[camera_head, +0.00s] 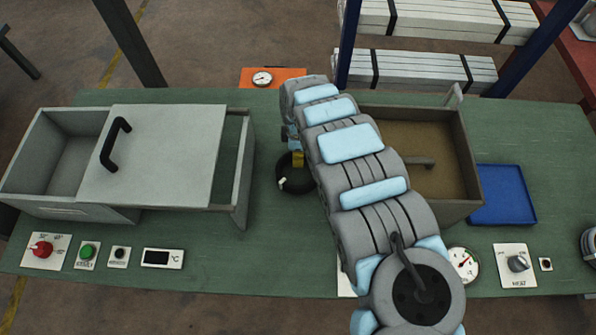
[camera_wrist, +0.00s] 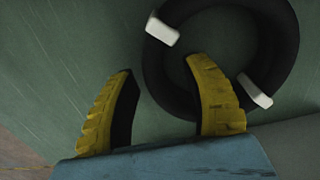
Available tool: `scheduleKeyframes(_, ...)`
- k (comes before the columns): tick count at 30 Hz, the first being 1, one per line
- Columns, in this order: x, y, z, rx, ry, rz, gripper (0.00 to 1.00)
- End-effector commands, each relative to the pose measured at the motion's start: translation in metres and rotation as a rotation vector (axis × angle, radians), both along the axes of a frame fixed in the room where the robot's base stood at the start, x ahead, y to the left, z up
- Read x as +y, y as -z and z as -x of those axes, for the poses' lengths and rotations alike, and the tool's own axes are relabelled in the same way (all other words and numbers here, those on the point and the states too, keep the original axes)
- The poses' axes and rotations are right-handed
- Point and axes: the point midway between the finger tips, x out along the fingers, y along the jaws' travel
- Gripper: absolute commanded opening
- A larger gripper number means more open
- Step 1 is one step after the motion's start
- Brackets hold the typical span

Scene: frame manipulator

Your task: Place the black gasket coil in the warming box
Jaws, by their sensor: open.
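The black gasket coil (camera_head: 301,189) is a thick ring lying on the green bench, left of my arm, with white clips on it. It fills the upper right of the wrist view (camera_wrist: 279,42), partly cut off at the top. My gripper (camera_wrist: 160,67) is open, its yellow fingers apart. In that view the left finger is outside the ring, and the right finger overlaps its hole and near wall. Contact cannot be told. In the head view a yellow finger (camera_head: 298,160) shows at the coil's far edge. A grey metal box (camera_head: 62,206) stands at the left, its lid (camera_head: 165,165) covering the middle.
A brown-lined open box (camera_head: 468,150) stands behind my arm, partly hidden. A blue tray (camera_head: 503,195) lies to its right. Knobs, buttons, a °C display (camera_head: 162,258) and a gauge (camera_head: 463,264) line the front edge. Bench between grey box and coil is clear.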

Motion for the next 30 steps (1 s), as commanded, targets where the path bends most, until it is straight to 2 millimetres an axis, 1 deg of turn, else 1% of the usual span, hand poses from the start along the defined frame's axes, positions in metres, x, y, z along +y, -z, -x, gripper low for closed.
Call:
scheduleKeyframes(5, 0.000, -0.001, 0.000, -0.001, 0.000, 0.001, 0.49)
scheduleKeyframes(6, 0.000, -0.001, 0.000, -0.001, 0.000, 0.001, 0.37)
scheduleKeyframes(8, 0.000, -0.001, 0.000, -0.001, 0.000, 0.000, 0.20)
scheduleKeyframes(9, 0.000, -0.001, 0.000, -0.001, -0.001, 0.000, 0.09)
scheduleKeyframes(10, 0.000, -0.001, 0.000, -0.001, 0.000, 0.000, 0.00)
scheduleKeyframes(25, 0.000, -0.001, 0.000, -0.001, 0.000, 0.000, 0.00)
scheduleKeyframes(28, 0.000, -0.007, -0.001, -0.003, 0.000, 0.000, 0.00)
scheduleKeyframes(30, 0.000, -0.014, -0.002, -0.005, -0.002, 0.001, 0.00)
